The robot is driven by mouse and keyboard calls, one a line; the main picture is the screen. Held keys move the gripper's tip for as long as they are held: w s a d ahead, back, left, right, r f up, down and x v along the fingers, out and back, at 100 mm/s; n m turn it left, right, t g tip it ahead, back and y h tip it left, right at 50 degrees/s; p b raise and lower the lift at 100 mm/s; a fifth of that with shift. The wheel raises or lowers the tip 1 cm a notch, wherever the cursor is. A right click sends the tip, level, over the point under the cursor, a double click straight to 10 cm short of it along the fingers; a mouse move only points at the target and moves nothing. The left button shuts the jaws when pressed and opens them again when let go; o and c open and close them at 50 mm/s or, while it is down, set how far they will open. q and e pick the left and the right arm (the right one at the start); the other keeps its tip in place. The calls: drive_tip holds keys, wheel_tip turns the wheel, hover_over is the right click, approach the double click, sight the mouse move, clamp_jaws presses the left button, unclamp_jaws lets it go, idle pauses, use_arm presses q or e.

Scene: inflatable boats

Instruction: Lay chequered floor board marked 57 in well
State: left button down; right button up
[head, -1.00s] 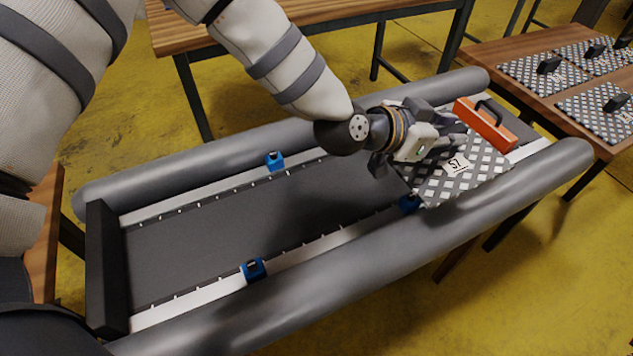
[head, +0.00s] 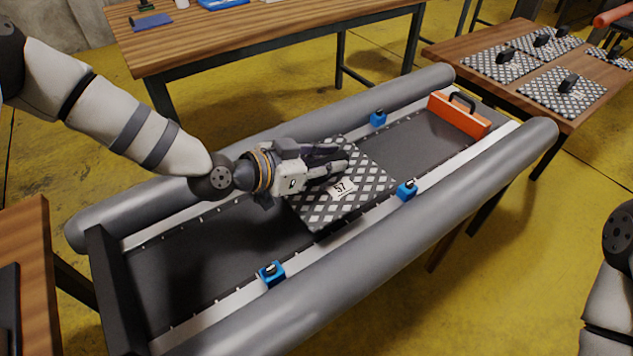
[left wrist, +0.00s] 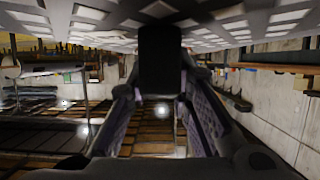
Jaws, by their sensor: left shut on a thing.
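The chequered floor board marked 57 (head: 325,212) is over the middle of the boat's dark well (head: 195,262), between the two grey tubes. My left gripper (head: 335,165) is shut on its black handle, which shows between the fingers in the left wrist view (left wrist: 160,60). The board's chequered surface (left wrist: 240,25) fills the top of that view. The board looks roughly level and slightly turned against the rails; I cannot tell whether it touches the floor. The gripper hides its far left part. My right gripper is out of view.
Blue clamps (head: 271,273) sit along the white side rails. An orange piece with a black handle (head: 460,115) stands across the boat's far end. More chequered boards (head: 562,93) lie on the right table. Bare well floor shows on both sides of the board.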

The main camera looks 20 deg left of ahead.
use_arm(q)
drive_tip(key=shift+s+a+f, duration=0.1)
drive_tip(key=shift+a+f, duration=0.35)
drive_tip(key=shift+f, duration=0.2)
drive_tip(key=shift+s+a+f, duration=0.1)
drive_tip(key=shift+a+f, duration=0.35)
drive_tip(key=shift+f, duration=0.15)
drive_tip(key=f, duration=0.2)
drive_tip(key=a+f+b, duration=0.1)
drive_tip(key=f, duration=0.1)
drive_tip(key=shift+s+f, duration=0.1)
drive_tip(key=shift+d, duration=0.1)
drive_tip(key=c, duration=1.4)
unclamp_jaws()
drive_tip(key=shift+c, duration=0.2)
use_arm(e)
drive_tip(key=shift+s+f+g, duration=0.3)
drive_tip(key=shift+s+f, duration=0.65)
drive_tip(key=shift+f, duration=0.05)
